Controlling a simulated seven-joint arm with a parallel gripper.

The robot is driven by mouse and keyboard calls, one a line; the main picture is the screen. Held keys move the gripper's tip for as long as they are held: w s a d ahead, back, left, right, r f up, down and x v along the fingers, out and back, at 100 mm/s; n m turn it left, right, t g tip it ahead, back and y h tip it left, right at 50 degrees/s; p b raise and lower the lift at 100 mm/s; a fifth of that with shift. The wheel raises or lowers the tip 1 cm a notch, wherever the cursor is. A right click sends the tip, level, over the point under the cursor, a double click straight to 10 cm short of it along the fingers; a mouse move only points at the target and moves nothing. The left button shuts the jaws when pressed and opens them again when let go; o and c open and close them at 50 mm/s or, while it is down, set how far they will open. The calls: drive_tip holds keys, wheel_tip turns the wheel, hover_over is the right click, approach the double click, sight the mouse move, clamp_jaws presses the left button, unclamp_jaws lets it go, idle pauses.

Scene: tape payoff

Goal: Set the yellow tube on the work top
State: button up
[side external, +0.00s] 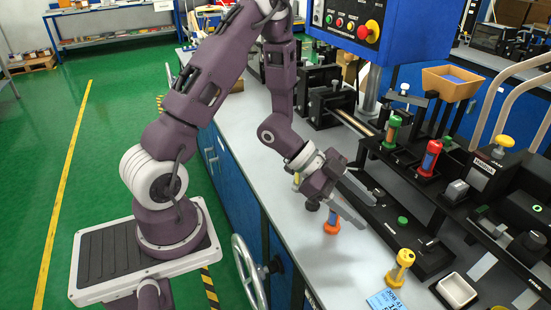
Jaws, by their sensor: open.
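The yellow tube (400,267) stands on the grey work top (300,245) near its front edge, with nothing touching it that I can see. My gripper (370,215) is open, its two fingers spread and pointing to the lower right. It is up and to the left of the yellow tube in the picture, apart from it, with nothing visible between the fingers. An orange-ended tube (331,226) stands on the work top just below my gripper, its top partly hidden by it.
A blue printed card (387,300) lies beside the yellow tube. A white tray (457,290) is to its right. A green tube (391,131) and a red tube (430,158) stand in black fixtures farther back. Black machinery lines the right side; bare work top lies left.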

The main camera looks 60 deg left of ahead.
drive_tip(key=s+a+r+n+t+y, duration=0.1)
drive_tip(key=a+r+n+y, duration=0.5)
drive_tip(key=a+r+y, duration=0.55)
drive_tip(key=s+d+r+n, duration=0.1)
drive_tip(key=s+r+n, duration=0.1)
drive_tip(key=s, duration=0.3)
drive_tip(key=s+d+r+n+g+h, duration=0.1)
drive_tip(key=s+d+r+n, duration=0.1)
drive_tip(key=s+r, duration=0.2)
drive_tip(key=shift+s+r, duration=0.15)
drive_tip(key=shift+s, duration=0.85)
drive_tip(key=shift+o, duration=0.4)
drive_tip(key=s+d+n+g+h, duration=0.1)
drive_tip(key=s+d, duration=0.3)
drive_tip(key=s, duration=0.5)
drive_tip(key=shift+s+d+r+n+g+h, duration=0.25)
drive_tip(key=shift+s+n+g+h, duration=0.15)
drive_tip(key=shift+h, duration=0.15)
drive_tip(key=shift+w, duration=0.1)
